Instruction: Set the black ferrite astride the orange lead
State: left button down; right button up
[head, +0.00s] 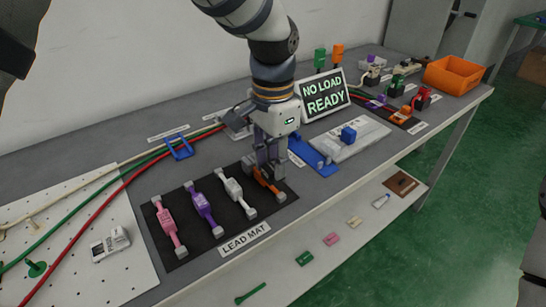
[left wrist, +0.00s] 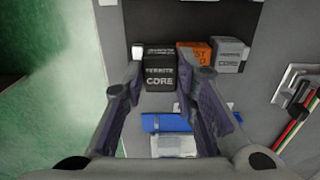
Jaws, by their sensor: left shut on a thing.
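The orange lead (head: 266,184) lies at the right end of the black lead mat (head: 178,240), partly hidden by my left gripper (head: 266,168), which points down over it. In the left wrist view, my left gripper (left wrist: 163,92) is shut on the black ferrite (left wrist: 160,73), which has white lettering on top. An orange part of the lead (left wrist: 194,53) shows just right of the ferrite, with a grey lettered block (left wrist: 230,54) beside it. The ferrite's underside is hidden, so I cannot tell whether it touches or straddles the lead.
Pink (head: 166,225), purple (head: 204,208) and white (head: 236,193) leads lie left of the gripper. The "NO LOAD READY" sign (head: 324,95) stands behind. The table's front edge is close.

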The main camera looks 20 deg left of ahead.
aim_at(273, 188)
pick_arm(q)
jog(key=shift+f, duration=0.6)
jog(key=shift+f, duration=0.65)
jog(key=shift+f, duration=0.2)
jog(key=shift+f, duration=0.15)
jog(key=shift+s+f, duration=0.15)
jog(key=shift+f, duration=0.25)
jog(key=c, duration=1.2)
grip_release()
jog(key=shift+f, duration=0.15)
